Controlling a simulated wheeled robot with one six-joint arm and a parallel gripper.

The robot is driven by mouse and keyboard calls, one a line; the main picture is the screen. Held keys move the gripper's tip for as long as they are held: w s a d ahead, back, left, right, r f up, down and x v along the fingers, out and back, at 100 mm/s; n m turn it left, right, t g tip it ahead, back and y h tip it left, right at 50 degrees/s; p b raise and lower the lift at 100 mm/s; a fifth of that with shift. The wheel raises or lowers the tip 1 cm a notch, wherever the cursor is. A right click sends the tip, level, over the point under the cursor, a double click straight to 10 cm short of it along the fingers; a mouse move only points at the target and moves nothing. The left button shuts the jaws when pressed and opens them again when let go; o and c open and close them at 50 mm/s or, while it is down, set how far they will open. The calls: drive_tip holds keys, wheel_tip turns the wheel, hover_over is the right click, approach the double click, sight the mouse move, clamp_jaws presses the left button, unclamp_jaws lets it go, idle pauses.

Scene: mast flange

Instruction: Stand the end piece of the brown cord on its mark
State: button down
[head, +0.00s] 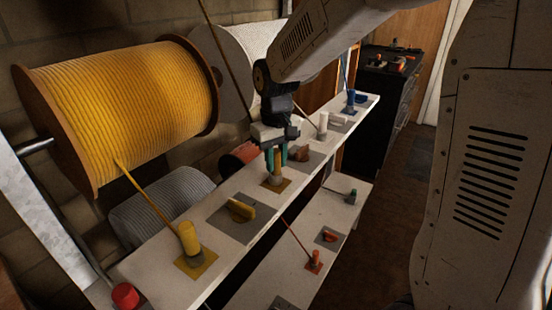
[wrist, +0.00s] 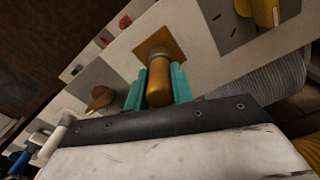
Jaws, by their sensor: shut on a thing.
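The brown cord's end piece (head: 277,170) is a short orange-brown cylinder with a grey foot. It is upright between the teal fingers of my gripper (head: 277,158), which is shut on it. Its foot is over the square tan mark (head: 275,185) on the white shelf and appears to touch it. In the wrist view the end piece (wrist: 159,82) lies between both fingertips (wrist: 159,88), its grey foot against the mark (wrist: 148,46). A brown cord (head: 228,55) slopes down from the top toward my wrist; its join to the piece is hidden.
A yellow end piece (head: 189,238) stands on its mark at the near left, its cord running to a large yellow spool (head: 130,110). A yellow lever (head: 240,210) and a brown lever (head: 303,154) flank the mark. White (head: 323,125) and blue (head: 350,100) end pieces stand farther along.

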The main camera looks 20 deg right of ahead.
drive_tip(key=c, duration=1.2)
unclamp_jaws()
drive_tip(key=shift+f, duration=0.15)
wheel_tip(320, 180, up, 12)
drive_tip(key=shift+r, duration=0.25)
drive_tip(key=s+d+f+m, duration=0.1)
drive_tip(key=s+f, duration=0.1)
drive_tip(key=s, duration=1.1)
drive_tip(key=s+d+f+m+t, duration=0.1)
drive_tip(key=s+d+f, duration=0.1)
drive_tip(key=s, duration=1.2)
